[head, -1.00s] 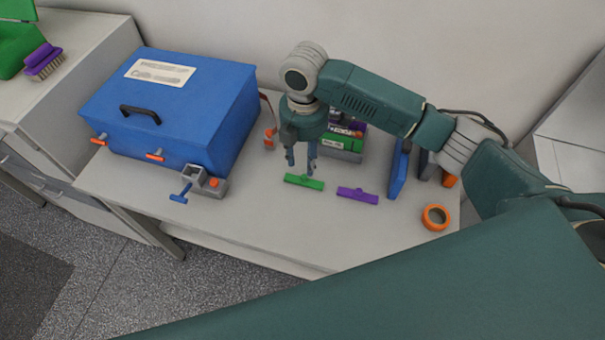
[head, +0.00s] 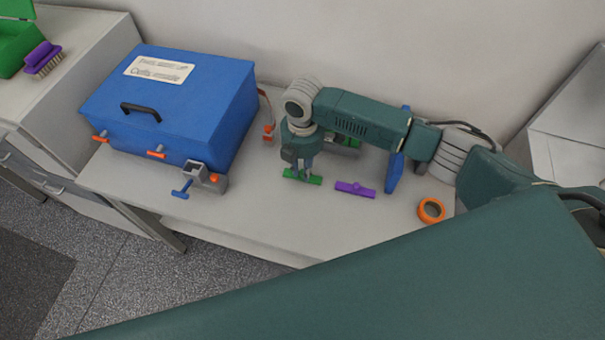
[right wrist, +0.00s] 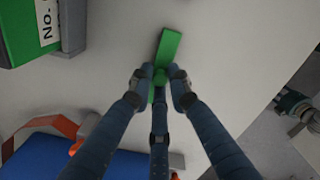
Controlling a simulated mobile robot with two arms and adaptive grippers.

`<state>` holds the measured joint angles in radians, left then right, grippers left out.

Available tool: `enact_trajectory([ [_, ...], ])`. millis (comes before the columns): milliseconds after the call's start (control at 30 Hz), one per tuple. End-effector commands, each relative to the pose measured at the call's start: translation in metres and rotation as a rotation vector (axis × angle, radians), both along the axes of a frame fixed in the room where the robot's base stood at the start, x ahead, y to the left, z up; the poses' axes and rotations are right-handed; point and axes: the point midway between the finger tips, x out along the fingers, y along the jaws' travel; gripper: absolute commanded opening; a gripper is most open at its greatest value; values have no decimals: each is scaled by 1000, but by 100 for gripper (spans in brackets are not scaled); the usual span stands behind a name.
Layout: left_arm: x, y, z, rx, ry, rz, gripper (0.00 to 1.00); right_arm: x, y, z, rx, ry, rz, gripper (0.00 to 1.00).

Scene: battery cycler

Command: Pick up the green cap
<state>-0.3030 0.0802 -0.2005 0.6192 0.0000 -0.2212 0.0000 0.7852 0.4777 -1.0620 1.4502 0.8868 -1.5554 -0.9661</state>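The green cap (head: 302,177) is a long flat bar that lies on the light table; in the right wrist view the green cap (right wrist: 171,46) shows a raised knob at its middle. My right gripper (head: 301,174) points straight down at it. In the right wrist view the fingertips of my right gripper (right wrist: 160,76) stand on both sides of the knob, open, with the cap between them. Part of the cap is hidden under the fingers. I cannot tell whether they touch it. My left gripper is not in view.
A purple cap (head: 355,189) lies just right of the green one. An orange ring (head: 431,210) and an upright blue panel (head: 395,170) stand further right. A large blue box (head: 175,105) and a small grey block with a blue handle (head: 203,176) are left. The table's front is clear.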

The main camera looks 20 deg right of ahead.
Motion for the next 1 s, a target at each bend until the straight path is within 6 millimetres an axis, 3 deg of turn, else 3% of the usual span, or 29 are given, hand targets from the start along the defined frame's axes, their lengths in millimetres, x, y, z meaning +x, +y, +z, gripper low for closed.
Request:
enact_trajectory([
  [433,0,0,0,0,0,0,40,0,0,1,0,-1,0,0],
  [633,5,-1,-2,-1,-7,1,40,1,1,14,3,-3,1,0],
  [767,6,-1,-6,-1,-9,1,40,2,0,35,1,-5,1,0],
  [1000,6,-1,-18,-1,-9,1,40,2,1,102,3,-8,2,0],
])
